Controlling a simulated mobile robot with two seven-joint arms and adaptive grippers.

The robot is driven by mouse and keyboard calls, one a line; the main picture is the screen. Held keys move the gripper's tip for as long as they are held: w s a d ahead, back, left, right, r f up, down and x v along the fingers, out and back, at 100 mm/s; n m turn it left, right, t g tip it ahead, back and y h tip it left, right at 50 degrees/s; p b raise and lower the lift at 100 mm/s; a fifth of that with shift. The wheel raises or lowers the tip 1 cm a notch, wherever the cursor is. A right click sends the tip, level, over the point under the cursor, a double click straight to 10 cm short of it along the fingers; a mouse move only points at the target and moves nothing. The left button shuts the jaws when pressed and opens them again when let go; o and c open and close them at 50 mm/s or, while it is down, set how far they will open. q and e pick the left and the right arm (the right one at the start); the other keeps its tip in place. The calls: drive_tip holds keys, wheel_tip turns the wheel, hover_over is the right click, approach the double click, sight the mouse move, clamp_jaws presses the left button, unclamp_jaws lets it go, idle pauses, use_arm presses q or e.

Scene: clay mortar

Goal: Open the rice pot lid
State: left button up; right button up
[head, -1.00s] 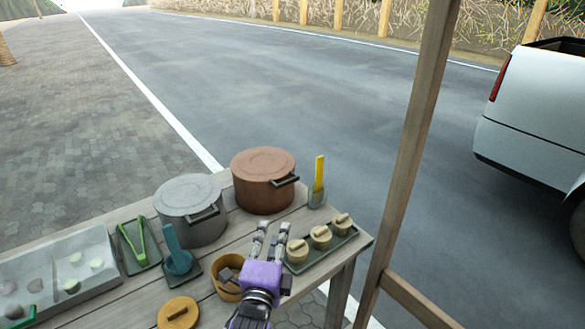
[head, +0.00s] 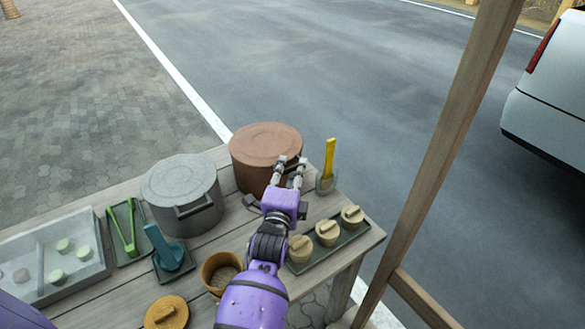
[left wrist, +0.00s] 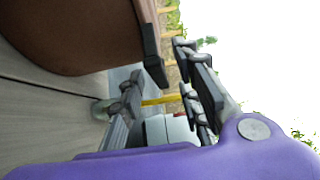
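A reddish-brown pot (head: 252,176) with a flat lid (head: 266,143) stands at the table's far edge; the lid lies flat on it. A grey pot (head: 205,214) with a grey lid (head: 179,178) and a front handle stands left of it. Which one is the rice pot is not marked. My left gripper (head: 290,161) is at the brown pot's right front, fingers spread. In the left wrist view the brown pot (left wrist: 75,35) and its dark handle (left wrist: 152,55) show close to the open fingers (left wrist: 158,62). Contact cannot be told. My right gripper is not in view.
A yellow paddle (head: 329,158) stands in a holder right of the brown pot. A green tray (head: 340,243) holds small lidded cups. A round tan bowl (head: 212,265), its lid (head: 166,313) and a blue tool (head: 164,245) lie nearer. A wooden post (head: 450,130) rises at right.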

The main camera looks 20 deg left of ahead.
use_arm(q)
drive_tip(key=shift+w+a, duration=0.1)
drive_tip(key=shift+w, duration=0.55)
clamp_jaws()
